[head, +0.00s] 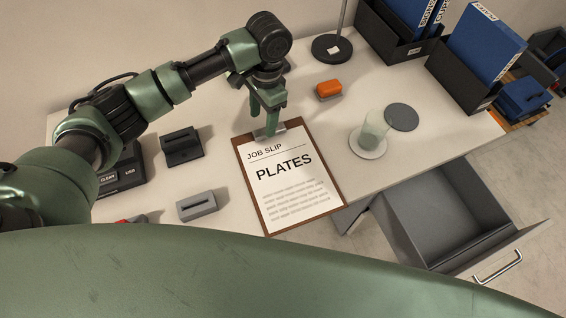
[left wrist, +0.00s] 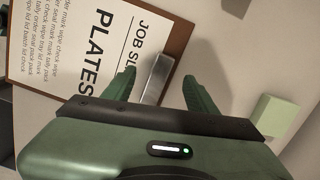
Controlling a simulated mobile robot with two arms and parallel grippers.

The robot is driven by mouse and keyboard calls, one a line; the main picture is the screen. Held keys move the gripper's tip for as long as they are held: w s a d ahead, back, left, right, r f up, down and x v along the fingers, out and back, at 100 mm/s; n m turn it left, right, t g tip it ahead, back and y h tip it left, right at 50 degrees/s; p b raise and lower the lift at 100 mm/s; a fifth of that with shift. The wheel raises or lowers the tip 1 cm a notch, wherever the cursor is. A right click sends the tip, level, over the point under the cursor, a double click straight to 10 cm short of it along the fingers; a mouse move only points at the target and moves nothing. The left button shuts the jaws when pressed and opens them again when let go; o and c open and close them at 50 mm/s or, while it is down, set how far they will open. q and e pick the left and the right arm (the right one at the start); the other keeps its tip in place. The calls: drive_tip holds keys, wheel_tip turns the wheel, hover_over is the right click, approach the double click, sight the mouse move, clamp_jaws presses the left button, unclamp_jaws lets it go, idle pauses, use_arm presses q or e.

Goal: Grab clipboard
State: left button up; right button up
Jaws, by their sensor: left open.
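The clipboard (head: 265,217) lies flat on the white desk in the head view, a brown board with a paper reading "JOB SLIP" and "PLATES". Its metal clip (head: 271,133) is at the far end. My left gripper (head: 268,128) points down over that clip. In the left wrist view the clipboard (left wrist: 182,28) fills the upper left. There the open fingers of my left gripper (left wrist: 160,88) stand on either side of the metal clip (left wrist: 158,80), with gaps visible; whether they touch it I cannot tell. My right gripper is not in view.
An orange block (head: 328,89) and a glass on a white coaster (head: 367,148) stand to the right. Grey (head: 197,205) and black (head: 181,146) slotted blocks stand to the left. An open drawer (head: 440,215) juts out at the front right. Blue binders (head: 484,45) stand at the back right.

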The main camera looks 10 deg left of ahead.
sight(260, 133)
use_arm(q)
drive_tip(key=f, duration=0.3)
drive_tip(key=a+f, duration=0.1)
drive_tip(key=shift+s+f, duration=0.2)
drive_tip(key=shift+s, duration=0.05)
drive_tip(key=shift+c, duration=0.3)
